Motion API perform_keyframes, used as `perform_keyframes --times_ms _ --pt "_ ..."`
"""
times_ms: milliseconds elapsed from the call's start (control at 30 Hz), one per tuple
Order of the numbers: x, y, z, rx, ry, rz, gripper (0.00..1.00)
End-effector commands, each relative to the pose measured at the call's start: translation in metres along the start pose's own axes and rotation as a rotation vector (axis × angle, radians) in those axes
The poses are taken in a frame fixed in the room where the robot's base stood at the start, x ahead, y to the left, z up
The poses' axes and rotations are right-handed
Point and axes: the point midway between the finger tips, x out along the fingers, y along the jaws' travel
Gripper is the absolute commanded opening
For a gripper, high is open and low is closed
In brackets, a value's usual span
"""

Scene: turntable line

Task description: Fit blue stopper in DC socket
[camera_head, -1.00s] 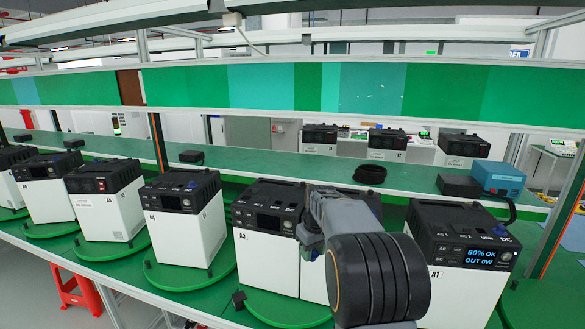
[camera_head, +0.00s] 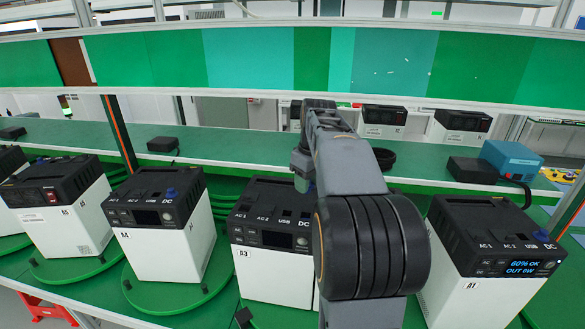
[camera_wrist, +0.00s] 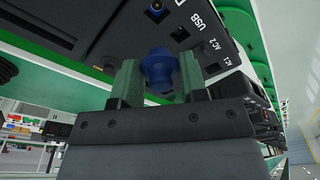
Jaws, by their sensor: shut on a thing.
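My gripper (camera_wrist: 158,85) is shut on the blue stopper (camera_wrist: 158,65), which sits between its two green fingertips. In the wrist view the DC socket (camera_wrist: 155,12) shows as a round hole in the unit's black top, beside the USB label. The stopper is apart from that socket in the picture; the exact gap is hard to judge. In the head view my gripper (camera_head: 302,170) is over the rear right part of the black top of unit A3 (camera_head: 265,212), near its DC label. The stopper is not clearly visible there.
Unit A4 (camera_head: 150,240) stands to the left with a blue stopper (camera_head: 170,193) at its DC label. Unit A1 (camera_head: 480,290) stands to the right with a lit display. A green shelf (camera_head: 230,145) behind carries a black adapter (camera_head: 163,144) and a blue box (camera_head: 511,160).

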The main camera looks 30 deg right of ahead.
Motion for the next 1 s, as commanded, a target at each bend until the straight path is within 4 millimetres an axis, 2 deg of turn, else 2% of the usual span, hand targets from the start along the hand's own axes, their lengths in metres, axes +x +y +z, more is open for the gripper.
perform_keyframes --times_ms 267,800,1000 --pt "0.011 0.002 0.004 0.003 0.0 0.0 0.18" --pt "0.063 0.002 0.01 0.001 0.0 0.0 0.18" --pt "0.072 0.001 0.011 0.0 0.001 0.0 0.18"
